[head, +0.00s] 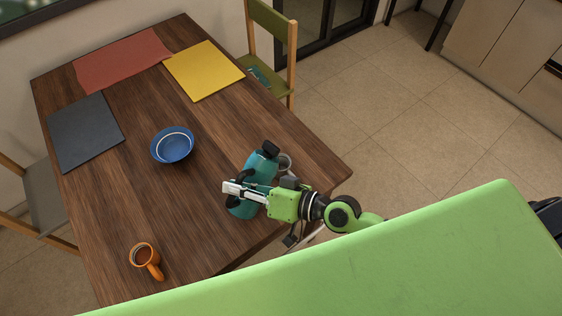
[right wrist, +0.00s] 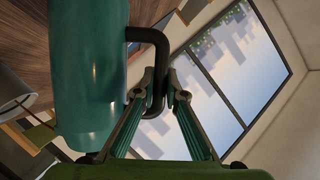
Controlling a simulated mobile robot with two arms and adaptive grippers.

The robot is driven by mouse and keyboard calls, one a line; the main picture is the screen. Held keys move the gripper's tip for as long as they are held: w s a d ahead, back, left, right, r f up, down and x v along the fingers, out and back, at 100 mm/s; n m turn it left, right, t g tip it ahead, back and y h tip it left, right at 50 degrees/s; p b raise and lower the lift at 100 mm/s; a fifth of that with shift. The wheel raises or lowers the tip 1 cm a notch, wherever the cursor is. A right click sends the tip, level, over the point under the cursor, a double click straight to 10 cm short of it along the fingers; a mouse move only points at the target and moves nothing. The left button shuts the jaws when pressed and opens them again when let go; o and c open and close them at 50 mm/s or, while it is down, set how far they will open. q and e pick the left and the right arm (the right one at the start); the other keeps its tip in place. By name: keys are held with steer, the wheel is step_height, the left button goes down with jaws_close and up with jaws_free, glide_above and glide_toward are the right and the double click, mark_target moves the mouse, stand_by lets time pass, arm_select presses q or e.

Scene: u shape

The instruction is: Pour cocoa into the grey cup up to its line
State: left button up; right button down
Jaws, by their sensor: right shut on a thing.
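A teal flask (head: 262,168) with a black top is in the middle right of the head view, by the table's right edge. It leans to the right there; how far it is tipped is hard to tell. My right gripper (head: 232,189) is shut on its black handle (right wrist: 160,65). In the right wrist view the teal body (right wrist: 88,75) fills the left part, beside the fingers. The grey cup (head: 286,161) is just right of the flask, partly hidden by it; it also shows in the right wrist view (right wrist: 14,88). Its line and contents cannot be seen. My left gripper is out of view.
A green chair (head: 270,30) stands behind. The table is clear between bowl and mug.

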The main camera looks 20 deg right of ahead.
steer(key=shift+w+d+r+m+b, duration=0.2)
steer(key=shift+m+b, duration=0.1)
steer(key=shift+b, duration=0.25)
steer(key=shift+w+d+m+y+b, duration=0.15)
steer(key=shift+m+y+b, duration=0.2)
steer(key=shift+b, duration=0.2)
steer(key=shift+w+d+m+y+b, duration=0.2)
steer(key=shift+d+m+y+b, duration=0.3)
steer(key=shift+b, duration=0.35)
stand_by(1.1)
steer(key=shift+a, duration=0.1)
